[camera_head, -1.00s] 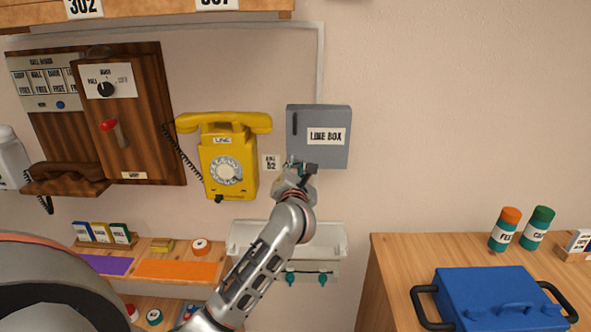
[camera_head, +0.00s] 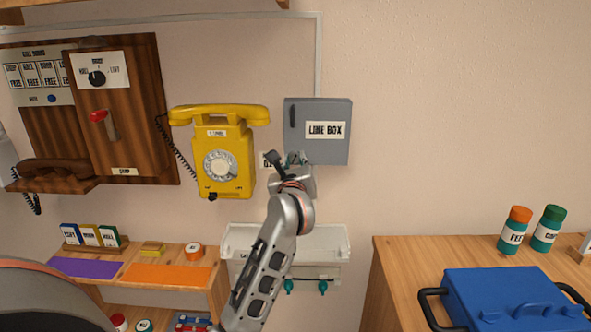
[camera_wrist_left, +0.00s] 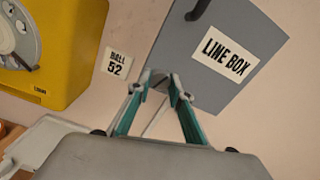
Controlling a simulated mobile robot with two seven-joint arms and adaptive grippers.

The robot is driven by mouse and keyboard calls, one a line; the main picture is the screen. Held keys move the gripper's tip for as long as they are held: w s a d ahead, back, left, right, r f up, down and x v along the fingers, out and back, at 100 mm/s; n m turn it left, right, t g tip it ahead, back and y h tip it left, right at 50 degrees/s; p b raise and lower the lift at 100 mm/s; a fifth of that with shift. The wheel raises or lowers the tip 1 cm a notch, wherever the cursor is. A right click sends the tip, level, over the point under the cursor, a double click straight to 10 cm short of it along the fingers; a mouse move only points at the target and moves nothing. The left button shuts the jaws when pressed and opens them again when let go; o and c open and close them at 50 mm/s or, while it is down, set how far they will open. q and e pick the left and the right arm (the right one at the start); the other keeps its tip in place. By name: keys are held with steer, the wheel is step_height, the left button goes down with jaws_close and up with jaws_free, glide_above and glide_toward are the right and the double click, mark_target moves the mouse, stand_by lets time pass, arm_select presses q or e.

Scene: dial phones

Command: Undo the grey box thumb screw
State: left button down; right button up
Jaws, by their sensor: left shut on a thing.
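The grey box (camera_head: 335,150), labelled LINE BOX, is mounted on the wall right of the yellow phone, with its door closed and a dark handle at its upper left. It also shows in the left wrist view (camera_wrist_left: 245,30). My left gripper (camera_head: 297,160) is at the box's lower left corner. In the left wrist view my left gripper (camera_wrist_left: 160,82) has its fingertips closed around a small grey part at the box's lower edge, which I take to be the thumb screw (camera_wrist_left: 161,84). The fingers mostly hide it. My right gripper is not in view.
The yellow phone (camera_head: 222,150) hangs just left of the box. A white tray (camera_head: 330,241) with teal hooks below is on the wall under my gripper. A wooden counter with a blue case (camera_head: 510,295) stands at right. The wall right of the box is bare.

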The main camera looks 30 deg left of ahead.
arm_select(q)
steer(key=shift+f+n+b, duration=0.3)
steer(key=shift+n+b, duration=0.25)
steer(key=shift+n, duration=0.35)
steer(key=shift+r+n+b, duration=0.2)
steer(key=shift+n+b, duration=0.7)
steer(key=shift+n, duration=0.3)
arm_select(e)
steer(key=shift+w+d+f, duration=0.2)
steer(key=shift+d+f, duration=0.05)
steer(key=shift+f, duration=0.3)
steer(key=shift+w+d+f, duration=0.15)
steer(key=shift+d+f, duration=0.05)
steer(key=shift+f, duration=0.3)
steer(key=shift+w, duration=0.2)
arm_select(q)
steer(key=shift+r, duration=0.1)
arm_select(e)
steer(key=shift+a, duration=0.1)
arm_select(q)
steer(key=c, duration=1.8)
jaws_free()
steer(key=shift+s+d, duration=0.15)
steer(key=shift+s, duration=0.05)
steer(key=v, duration=1.1)
steer(key=shift+s+d, duration=0.2)
steer(key=shift+d, duration=0.05)
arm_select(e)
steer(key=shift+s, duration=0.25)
